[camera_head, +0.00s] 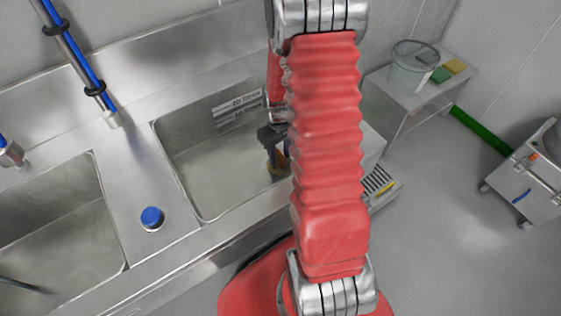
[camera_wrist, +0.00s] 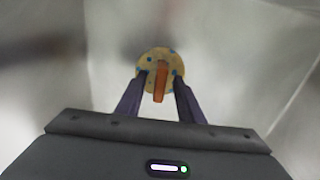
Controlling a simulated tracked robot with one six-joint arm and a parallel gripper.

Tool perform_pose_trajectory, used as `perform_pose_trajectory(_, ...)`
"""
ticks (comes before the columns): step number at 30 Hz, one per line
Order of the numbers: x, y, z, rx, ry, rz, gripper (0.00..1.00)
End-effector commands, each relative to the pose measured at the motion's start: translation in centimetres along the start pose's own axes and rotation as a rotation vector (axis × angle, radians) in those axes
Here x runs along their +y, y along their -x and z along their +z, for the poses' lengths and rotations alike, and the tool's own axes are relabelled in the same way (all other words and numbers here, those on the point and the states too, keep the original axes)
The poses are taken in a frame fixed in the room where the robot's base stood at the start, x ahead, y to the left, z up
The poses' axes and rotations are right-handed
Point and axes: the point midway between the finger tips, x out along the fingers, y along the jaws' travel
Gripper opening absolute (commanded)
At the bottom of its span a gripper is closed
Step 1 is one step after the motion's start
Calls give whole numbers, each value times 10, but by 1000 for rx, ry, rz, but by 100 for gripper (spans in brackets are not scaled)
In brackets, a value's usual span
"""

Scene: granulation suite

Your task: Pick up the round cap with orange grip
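The round cap (camera_wrist: 149,88) is yellowish with blue spots, and its upright orange grip (camera_wrist: 160,82) shows in the middle of the wrist view. My gripper (camera_wrist: 161,78) is open, with one dark finger on each side of the orange grip and a visible gap to it. In the head view my gripper (camera_head: 271,150) points down into the right sink basin. A small yellow-orange patch there (camera_head: 281,161), probably the cap, is mostly hidden by my gripper and arm.
The right sink basin (camera_head: 200,165) has steel walls around the gripper. A blue-topped knob (camera_head: 152,218) stands on the divider beside the left basin (camera_head: 50,215). A blue hose (camera_head: 80,60) hangs at upper left. A bucket (camera_head: 412,70) stands on a side table (camera_head: 400,95).

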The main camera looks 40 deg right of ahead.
Motion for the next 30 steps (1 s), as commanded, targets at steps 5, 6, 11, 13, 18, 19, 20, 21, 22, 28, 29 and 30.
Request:
perform_pose_trajectory(5, 0, 0, 0, 0, 0, 0, 34)
perform_pose_trajectory(6, 0, 0, 0, 0, 0, 0, 34)
perform_pose_trajectory(11, 0, 0, 0, 0, 0, 0, 34)
perform_pose_trajectory(13, 0, 0, 0, 0, 0, 0, 34)
perform_pose_trajectory(18, 0, 0, 0, 0, 0, 0, 25)
perform_pose_trajectory(19, 0, 0, 0, 0, 0, 0, 23)
perform_pose_trajectory(20, 0, 0, 0, 0, 0, 0, 21)
perform_pose_trajectory(21, 0, 0, 0, 0, 0, 0, 18)
perform_pose_trajectory(22, 0, 0, 0, 0, 0, 0, 16)
perform_pose_trajectory(28, 0, 0, 0, 0, 0, 0, 2)
perform_pose_trajectory(29, 0, 0, 0, 0, 0, 0, 0)
perform_pose_trajectory(30, 0, 0, 0, 0, 0, 0, 0)
